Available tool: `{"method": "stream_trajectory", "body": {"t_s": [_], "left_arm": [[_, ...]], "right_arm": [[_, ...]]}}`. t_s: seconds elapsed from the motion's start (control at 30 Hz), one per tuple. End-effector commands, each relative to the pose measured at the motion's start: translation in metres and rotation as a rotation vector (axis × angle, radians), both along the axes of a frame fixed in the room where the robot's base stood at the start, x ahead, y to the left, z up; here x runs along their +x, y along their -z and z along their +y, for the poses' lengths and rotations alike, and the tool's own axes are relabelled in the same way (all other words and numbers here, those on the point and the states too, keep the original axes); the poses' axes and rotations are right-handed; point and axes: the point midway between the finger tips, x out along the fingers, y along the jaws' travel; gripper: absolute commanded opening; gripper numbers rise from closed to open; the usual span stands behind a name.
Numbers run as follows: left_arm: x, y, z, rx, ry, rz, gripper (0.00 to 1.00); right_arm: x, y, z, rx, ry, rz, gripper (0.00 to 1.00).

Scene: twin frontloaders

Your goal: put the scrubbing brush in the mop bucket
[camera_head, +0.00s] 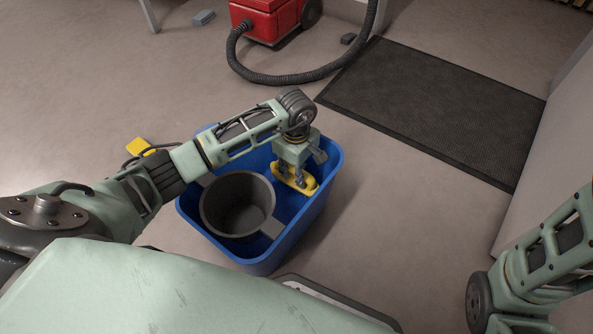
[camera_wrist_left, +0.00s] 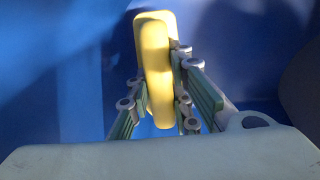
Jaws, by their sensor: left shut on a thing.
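The scrubbing brush (camera_head: 301,186) is yellow and is held between the fingers of my left gripper (camera_head: 292,176), inside the blue mop bucket (camera_head: 260,266). In the left wrist view the brush (camera_wrist_left: 155,70) lies lengthwise between the two fingers of my left gripper (camera_wrist_left: 160,98), with blue bucket surface behind it. I cannot tell whether the brush touches the bucket floor. The bucket has a dark grey round wringer (camera_head: 238,204) in its left part. My right arm shows at the right edge, but its gripper is out of view.
A yellow object (camera_head: 140,146) lies on the floor left of the bucket. A red vacuum cleaner (camera_head: 268,18) with a black hose, a black mat (camera_head: 440,105) and small grey blocks (camera_head: 203,18) are behind. Open floor lies between bucket and mat.

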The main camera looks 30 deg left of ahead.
Motion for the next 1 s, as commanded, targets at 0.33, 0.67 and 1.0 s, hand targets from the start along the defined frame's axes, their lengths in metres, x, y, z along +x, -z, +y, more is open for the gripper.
{"method": "stream_trajectory", "body": {"t_s": [0.33, 0.67, 1.0], "left_arm": [[0.0002, 0.0102, 0.0006, 0.000, -0.001, 0.000, 0.00], [0.0000, 0.0097, 0.0002, 0.000, -0.001, 0.000, 0.38], [0.0000, 0.0027, -0.0006, -0.001, 0.000, -0.001, 0.38]], "right_arm": [[-0.0006, 0.0066, -0.0001, 0.000, 0.000, -0.001, 0.40], [-0.0015, 0.0061, -0.0003, 0.000, 0.000, -0.003, 0.40], [-0.0015, 0.0011, -0.0003, 0.000, 0.000, -0.002, 0.40]]}}
